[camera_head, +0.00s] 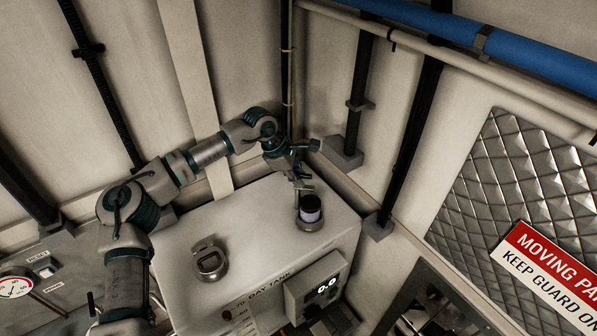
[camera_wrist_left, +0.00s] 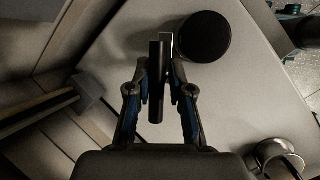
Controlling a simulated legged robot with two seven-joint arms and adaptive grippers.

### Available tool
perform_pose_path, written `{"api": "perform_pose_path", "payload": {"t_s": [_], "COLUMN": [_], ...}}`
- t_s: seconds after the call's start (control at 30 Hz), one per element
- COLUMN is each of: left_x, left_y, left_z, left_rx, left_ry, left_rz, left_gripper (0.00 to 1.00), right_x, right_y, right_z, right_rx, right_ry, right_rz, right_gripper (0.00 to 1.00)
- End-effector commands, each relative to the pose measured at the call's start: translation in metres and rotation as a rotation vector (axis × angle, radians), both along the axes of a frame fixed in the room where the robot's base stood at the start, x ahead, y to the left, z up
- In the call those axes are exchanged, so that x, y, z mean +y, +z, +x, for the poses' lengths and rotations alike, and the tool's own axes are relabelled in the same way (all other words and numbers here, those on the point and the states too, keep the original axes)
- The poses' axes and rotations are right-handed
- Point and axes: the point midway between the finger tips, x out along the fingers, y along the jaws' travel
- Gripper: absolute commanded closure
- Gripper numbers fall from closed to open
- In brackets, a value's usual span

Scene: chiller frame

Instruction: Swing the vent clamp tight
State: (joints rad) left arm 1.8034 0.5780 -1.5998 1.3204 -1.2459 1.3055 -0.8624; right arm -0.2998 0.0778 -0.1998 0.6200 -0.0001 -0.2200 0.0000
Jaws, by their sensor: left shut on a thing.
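The vent (camera_head: 311,214) stands upright near the far right corner of the day tank's top, with a dark round cap and a pale metal band around it. In the left wrist view the cap (camera_wrist_left: 203,38) is a black disc just beyond my fingertips. The clamp lever (camera_wrist_left: 155,105) is a dark bar beside the cap, with a pale metal piece at its far end. My left gripper (camera_head: 302,178) reaches in from the back left and is shut on the lever. In the left wrist view the gripper's fingers (camera_wrist_left: 160,78) lie on both sides of it. My right gripper is out of view.
The day tank (camera_head: 180,235) has a free top around a metal filler fitting (camera_head: 210,261). A digital readout (camera_head: 323,287) is on its front. Conduits with foot brackets (camera_head: 343,155) run along the walls behind. A quilted metal guard with a warning sign (camera_head: 548,268) is at right.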

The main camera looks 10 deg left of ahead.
Motion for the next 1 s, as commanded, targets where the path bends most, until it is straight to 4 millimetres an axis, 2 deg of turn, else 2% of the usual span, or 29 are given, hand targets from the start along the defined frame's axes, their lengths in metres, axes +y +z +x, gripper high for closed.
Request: {"api": "perform_pose_path", "payload": {"t_s": [0.03,0.5,0.8,1.0], "left_x": [0.001,0.001,0.002,0.002], "left_y": [0.004,0.005,0.004,0.004], "left_z": [0.002,0.002,0.002,0.002], "left_rx": [-0.005,-0.006,-0.009,-0.010], "left_ry": [-0.039,-0.476,-0.681,-0.759], "left_rz": [-0.004,-0.004,-0.002,-0.001], "left_gripper": [1.00,1.00,1.00,1.00], "right_x": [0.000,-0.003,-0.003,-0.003], "right_y": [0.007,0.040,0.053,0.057], "right_z": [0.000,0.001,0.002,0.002], "right_rx": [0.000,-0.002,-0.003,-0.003], "right_ry": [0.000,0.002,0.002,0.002], "right_rz": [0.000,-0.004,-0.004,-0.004], "right_gripper": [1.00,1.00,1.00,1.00]}}
